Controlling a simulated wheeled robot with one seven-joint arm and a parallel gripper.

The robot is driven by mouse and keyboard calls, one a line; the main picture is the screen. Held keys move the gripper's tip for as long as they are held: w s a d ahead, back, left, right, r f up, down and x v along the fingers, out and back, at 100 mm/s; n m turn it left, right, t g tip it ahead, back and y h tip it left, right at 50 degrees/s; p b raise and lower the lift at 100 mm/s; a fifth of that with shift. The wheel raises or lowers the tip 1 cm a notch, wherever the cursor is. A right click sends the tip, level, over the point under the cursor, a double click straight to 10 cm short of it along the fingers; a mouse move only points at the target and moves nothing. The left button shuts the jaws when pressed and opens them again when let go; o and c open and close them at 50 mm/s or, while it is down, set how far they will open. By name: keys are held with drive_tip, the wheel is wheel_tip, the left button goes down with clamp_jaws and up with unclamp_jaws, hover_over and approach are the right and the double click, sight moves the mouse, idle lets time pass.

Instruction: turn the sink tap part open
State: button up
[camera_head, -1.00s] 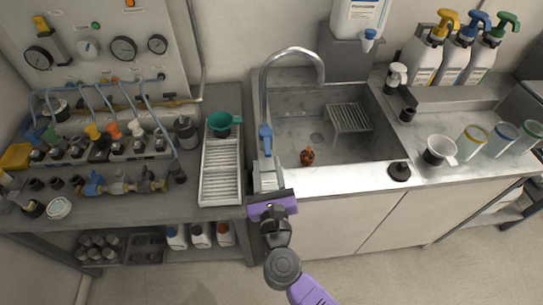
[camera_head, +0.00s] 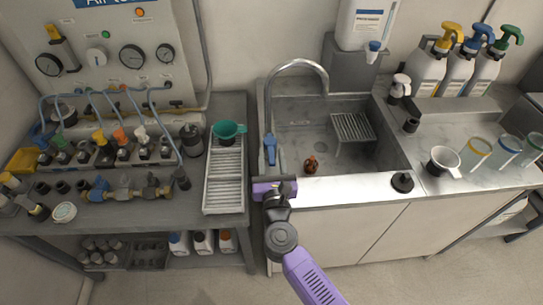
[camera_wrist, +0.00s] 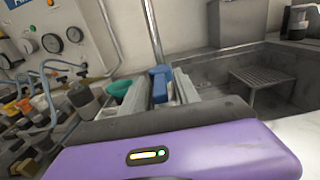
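The sink tap (camera_head: 297,65) is a tall grey curved pipe at the sink's left side, with a blue lever (camera_head: 270,150) low on its post. The lever also shows in the wrist view (camera_wrist: 160,82), between or just beyond my two finger bars. My gripper (camera_wrist: 162,88) is open, with a visible gap between the fingers. In the head view my purple gripper (camera_head: 274,180) is just in front of the lever, over the sink's front left edge. I cannot tell whether a finger touches the lever.
The sink basin (camera_head: 335,160) holds a small brown bottle (camera_head: 311,164) and a wire rack (camera_head: 352,128). A ribbed tray (camera_head: 224,190) with a green funnel (camera_head: 228,130) lies left of the tap. A black stopper (camera_head: 402,182) sits on the front right rim.

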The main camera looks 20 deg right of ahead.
clamp_jaws()
idle(1.4)
